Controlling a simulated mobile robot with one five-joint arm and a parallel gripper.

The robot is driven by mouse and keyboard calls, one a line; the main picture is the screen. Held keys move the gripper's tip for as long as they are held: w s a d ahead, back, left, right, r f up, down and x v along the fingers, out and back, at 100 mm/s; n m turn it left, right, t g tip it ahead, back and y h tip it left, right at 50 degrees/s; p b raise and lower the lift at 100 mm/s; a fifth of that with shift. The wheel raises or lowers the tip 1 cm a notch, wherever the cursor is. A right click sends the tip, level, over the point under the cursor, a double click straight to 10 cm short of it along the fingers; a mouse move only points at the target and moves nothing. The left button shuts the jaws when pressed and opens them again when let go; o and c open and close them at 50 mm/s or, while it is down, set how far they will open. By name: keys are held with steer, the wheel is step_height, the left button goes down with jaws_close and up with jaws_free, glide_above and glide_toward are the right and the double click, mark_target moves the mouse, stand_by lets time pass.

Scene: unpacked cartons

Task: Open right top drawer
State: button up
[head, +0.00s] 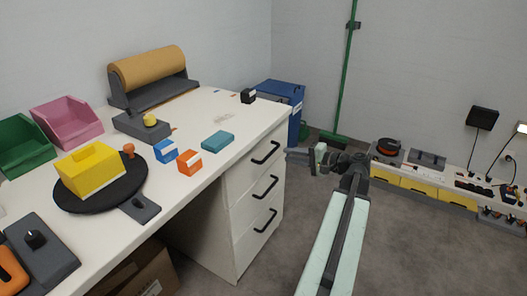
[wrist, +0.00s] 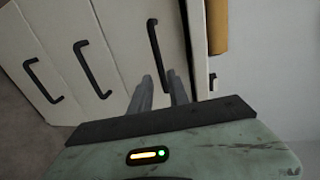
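The white drawer unit under the right end of the desk has a stack of drawers with black bar handles, all looking shut. The top drawer (head: 250,165) has its handle (head: 265,152) just below the desktop. In the wrist view, turned sideways, this handle (wrist: 154,45) is the rightmost one. My gripper (head: 292,156) is just right of the top handle in the head view. In the wrist view my gripper's two fingers (wrist: 162,88) are apart, and the handle's lower end shows between them. I cannot tell whether they touch it.
The middle handle (head: 265,187) and bottom handle (head: 265,221) lie below. The desktop (head: 240,120) overhangs close to my gripper. A blue bin (head: 280,96) stands behind the desk's far end. The floor (head: 400,240) to the right is clear.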

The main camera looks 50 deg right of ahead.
mark_target(272, 151)
steer(key=b+x, duration=0.1)
steer(key=x, duration=0.7)
steer(key=shift+w+a, duration=0.2)
steer(key=shift+a, duration=0.05)
jaws_close()
stand_by(0.9)
